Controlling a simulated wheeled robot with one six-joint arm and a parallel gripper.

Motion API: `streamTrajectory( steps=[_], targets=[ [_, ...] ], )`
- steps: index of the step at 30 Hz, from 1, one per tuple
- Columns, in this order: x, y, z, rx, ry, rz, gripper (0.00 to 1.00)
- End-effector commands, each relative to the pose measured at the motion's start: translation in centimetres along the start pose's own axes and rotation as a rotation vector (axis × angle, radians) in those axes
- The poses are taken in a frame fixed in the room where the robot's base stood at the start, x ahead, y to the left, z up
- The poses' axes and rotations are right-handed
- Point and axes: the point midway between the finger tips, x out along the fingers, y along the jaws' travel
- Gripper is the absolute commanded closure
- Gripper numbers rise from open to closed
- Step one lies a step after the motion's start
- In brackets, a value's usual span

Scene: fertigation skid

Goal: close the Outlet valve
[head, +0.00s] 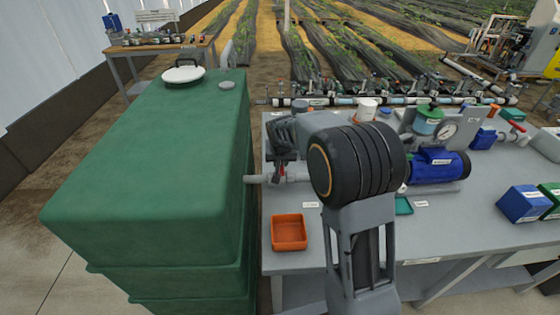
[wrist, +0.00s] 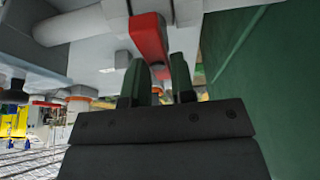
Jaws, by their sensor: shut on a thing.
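A grey pipe (head: 296,172) runs from the green tank's side to the bench, with a valve on it. Its red lever (wrist: 148,38) shows in the wrist view, reaching down from the pipe between my gripper's green fingers. My gripper (wrist: 160,78) is shut on the lever's lower end. In the head view my gripper (head: 282,158) is at the valve, just right of the tank. My arm hides part of the pipe there. The small label below the pipe is too small to read.
The large green tank (head: 150,160) stands close on the left. On the bench (head: 450,225) are an orange tray (head: 289,232), a blue pump (head: 438,166), a pressure gauge (head: 446,130) and blue and green boxes at the right. A manifold with several small valves runs along the back.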

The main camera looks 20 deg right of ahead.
Motion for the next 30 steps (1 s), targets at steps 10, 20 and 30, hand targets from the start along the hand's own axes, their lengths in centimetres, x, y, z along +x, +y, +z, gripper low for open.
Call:
streamTrajectory(
  steps=[10, 20, 30],
  targets=[
    [-0.09, -0.04, -0.09, 0.013, 0.002, 0.003, 1.00],
    [-0.06, -0.03, -0.05, 0.012, 0.001, 0.003, 0.59],
    [-0.35, 0.00, -0.04, 0.012, 0.001, 0.004, 0.55]
  ],
)
